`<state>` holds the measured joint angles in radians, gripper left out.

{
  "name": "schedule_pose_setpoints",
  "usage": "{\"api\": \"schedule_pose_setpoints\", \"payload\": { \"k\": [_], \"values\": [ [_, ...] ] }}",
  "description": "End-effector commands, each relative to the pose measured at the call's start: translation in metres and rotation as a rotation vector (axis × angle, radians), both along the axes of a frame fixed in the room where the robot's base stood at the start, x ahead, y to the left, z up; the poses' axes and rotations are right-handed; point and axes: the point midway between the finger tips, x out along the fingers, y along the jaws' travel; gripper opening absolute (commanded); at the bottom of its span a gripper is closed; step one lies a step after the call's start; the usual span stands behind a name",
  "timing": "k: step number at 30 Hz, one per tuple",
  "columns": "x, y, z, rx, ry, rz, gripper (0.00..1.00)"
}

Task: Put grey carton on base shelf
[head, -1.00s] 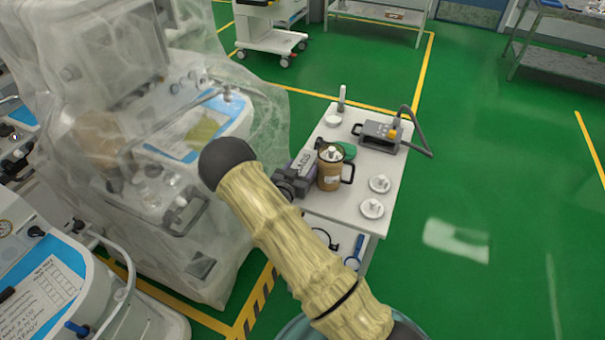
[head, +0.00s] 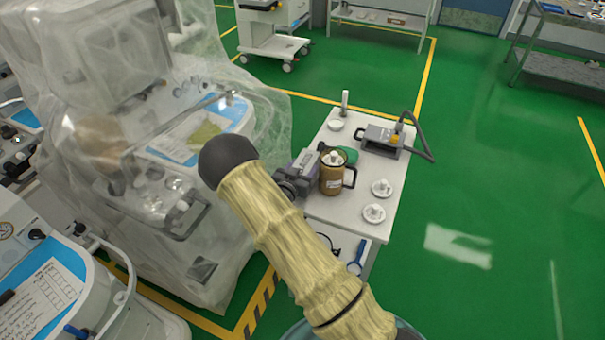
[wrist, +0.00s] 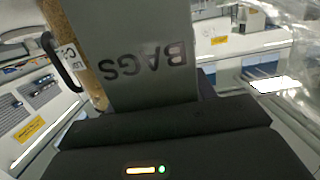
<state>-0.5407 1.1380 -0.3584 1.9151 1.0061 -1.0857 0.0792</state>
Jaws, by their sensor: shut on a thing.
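The grey carton (head: 306,161), printed "BAGS", is held at the left edge of the white cart top (head: 330,208), beside a brown canister. My gripper (head: 297,176) is shut on it. In the wrist view the carton (wrist: 150,60) stands out beyond the dark gripper body, its lettering upside down. Its far end is out of frame. Whether it touches the cart top, I cannot tell. The cart's lower shelf (head: 337,232) shows partly below the top, with a black ring and a blue-handled item; my arm hides some of it.
The brown canister (head: 334,178) stands very close to the carton. Two white round pieces (head: 374,213), a grey device with a hose (head: 382,139) and a green item share the cart top. A plastic-draped machine (head: 150,150) is close on the left. Green floor is clear at right.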

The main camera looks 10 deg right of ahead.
Motion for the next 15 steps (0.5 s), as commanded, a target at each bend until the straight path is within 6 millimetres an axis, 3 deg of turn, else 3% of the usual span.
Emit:
{"api": "schedule_pose_setpoints", "payload": {
  "k": [15],
  "values": [
    [0.000, 0.000, 0.109, 0.004, -0.009, 0.000, 0.16]
  ]
}}
